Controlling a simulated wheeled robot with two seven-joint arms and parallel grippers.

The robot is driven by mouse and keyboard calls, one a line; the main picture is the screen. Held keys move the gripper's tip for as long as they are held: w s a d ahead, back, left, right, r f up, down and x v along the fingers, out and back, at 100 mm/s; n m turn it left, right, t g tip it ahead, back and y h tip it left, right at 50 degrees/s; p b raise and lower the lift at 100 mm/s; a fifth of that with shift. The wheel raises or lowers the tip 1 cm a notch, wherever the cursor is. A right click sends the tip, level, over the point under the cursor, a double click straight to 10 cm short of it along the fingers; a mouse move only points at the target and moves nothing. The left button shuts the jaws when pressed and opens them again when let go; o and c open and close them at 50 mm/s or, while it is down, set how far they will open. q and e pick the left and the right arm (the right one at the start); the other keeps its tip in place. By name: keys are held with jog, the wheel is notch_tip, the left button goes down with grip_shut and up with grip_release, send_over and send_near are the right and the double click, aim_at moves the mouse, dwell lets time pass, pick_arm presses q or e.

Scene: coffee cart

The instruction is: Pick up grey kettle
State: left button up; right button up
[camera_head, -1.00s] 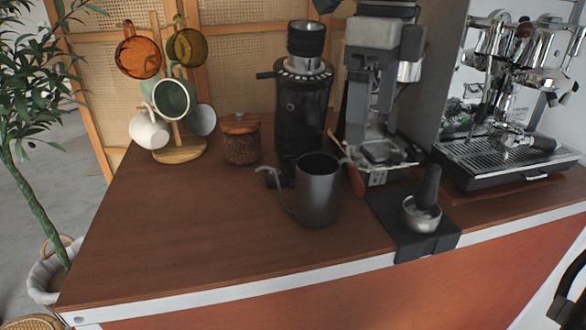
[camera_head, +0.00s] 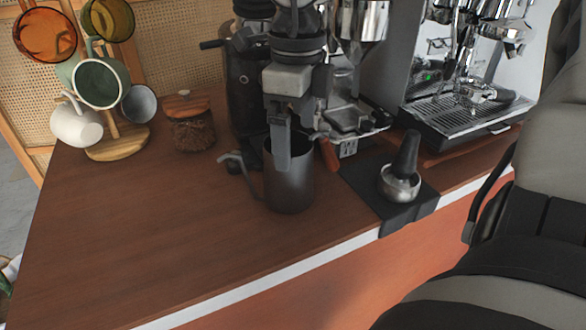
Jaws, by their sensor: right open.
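The grey kettle (camera_head: 290,192) stands upright on the brown cart top, near the front edge. Its thin spout or handle curves out to the left. My right gripper (camera_head: 288,150) points down at the kettle from above, its jaws open. One grey finger overlaps the kettle's mouth and upper wall; I cannot tell whether it is inside the kettle or in front of it. The other finger is partly hidden behind the gripper. My left gripper is out of view.
The black grinder (camera_head: 243,95) stands close behind the kettle. A tamper on a black mat (camera_head: 377,208) and the espresso machine (camera_head: 470,110) are to the right. A lidded jar (camera_head: 191,130) and mug stand (camera_head: 122,148) are at left. The front-left cart top (camera_head: 140,225) is clear.

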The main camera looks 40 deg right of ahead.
aim_at(292, 155)
jog(key=f, duration=0.5)
jog(key=shift+w+a, duration=0.15)
jog(key=shift+w, duration=0.2)
jog(key=c, duration=1.2)
jog(key=shift+c, duration=1.1)
jog(key=shift+r, duration=0.1)
